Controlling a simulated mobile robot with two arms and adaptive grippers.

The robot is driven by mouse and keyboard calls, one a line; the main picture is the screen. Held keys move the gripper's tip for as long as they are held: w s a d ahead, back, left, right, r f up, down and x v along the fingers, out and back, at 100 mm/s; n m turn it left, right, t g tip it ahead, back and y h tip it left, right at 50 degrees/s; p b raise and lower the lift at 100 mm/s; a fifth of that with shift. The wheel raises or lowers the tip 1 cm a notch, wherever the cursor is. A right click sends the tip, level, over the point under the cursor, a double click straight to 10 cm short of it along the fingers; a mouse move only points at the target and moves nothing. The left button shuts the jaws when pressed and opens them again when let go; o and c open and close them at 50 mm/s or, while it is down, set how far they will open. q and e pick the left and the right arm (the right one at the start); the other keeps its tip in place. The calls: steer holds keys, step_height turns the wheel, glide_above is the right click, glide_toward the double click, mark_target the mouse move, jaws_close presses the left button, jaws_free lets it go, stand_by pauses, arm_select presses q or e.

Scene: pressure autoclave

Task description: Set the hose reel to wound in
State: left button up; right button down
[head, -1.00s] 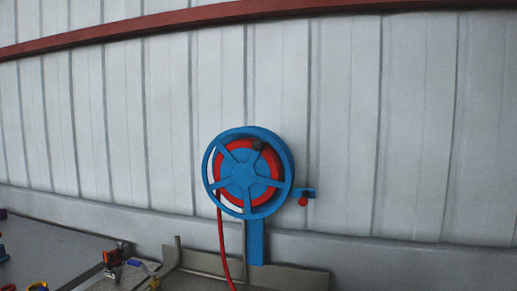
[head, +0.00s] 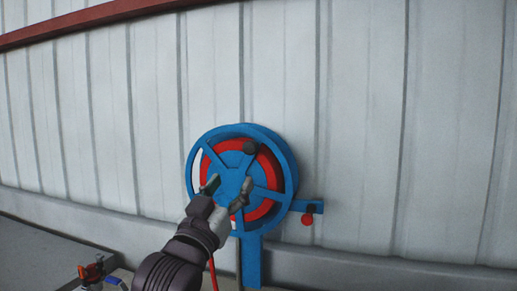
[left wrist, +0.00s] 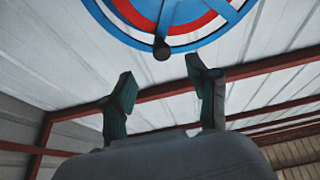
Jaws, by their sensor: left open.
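The hose reel (head: 232,160) is a blue spoked wheel with red hose wound on it, on a blue post in front of the wall. A dark round knob (head: 251,147) sits on its upper rim; it also shows in the left wrist view (left wrist: 161,49). Red hose (head: 212,272) hangs below the reel. My left gripper (head: 226,188) is open and empty in front of the reel's lower middle, below the knob. In the left wrist view its two fingers (left wrist: 163,88) stand apart with the knob beyond them. I see no contact. My right gripper is not in view.
A blue side bracket with a red ball (head: 307,219) sticks out right of the reel. A corrugated pale wall (head: 400,120) stands behind. Small coloured objects (head: 92,271) lie at the lower left.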

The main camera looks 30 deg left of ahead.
mark_target(249, 150)
arm_select(q)
steer(key=p+x, duration=0.1)
steer(key=x, duration=0.3)
steer(key=r+p+x, duration=0.1)
steer(key=x, duration=0.3)
steer(key=shift+s, duration=0.15)
steer(key=p+x, duration=0.1)
steer(key=x, duration=0.2)
steer(key=shift+w+r, duration=0.2)
steer(key=shift+w+a+r, duration=0.1)
steer(key=shift+w+a, duration=0.05)
steer(key=shift+w, duration=0.3)
steer(key=c, duration=0.7)
jaws_close()
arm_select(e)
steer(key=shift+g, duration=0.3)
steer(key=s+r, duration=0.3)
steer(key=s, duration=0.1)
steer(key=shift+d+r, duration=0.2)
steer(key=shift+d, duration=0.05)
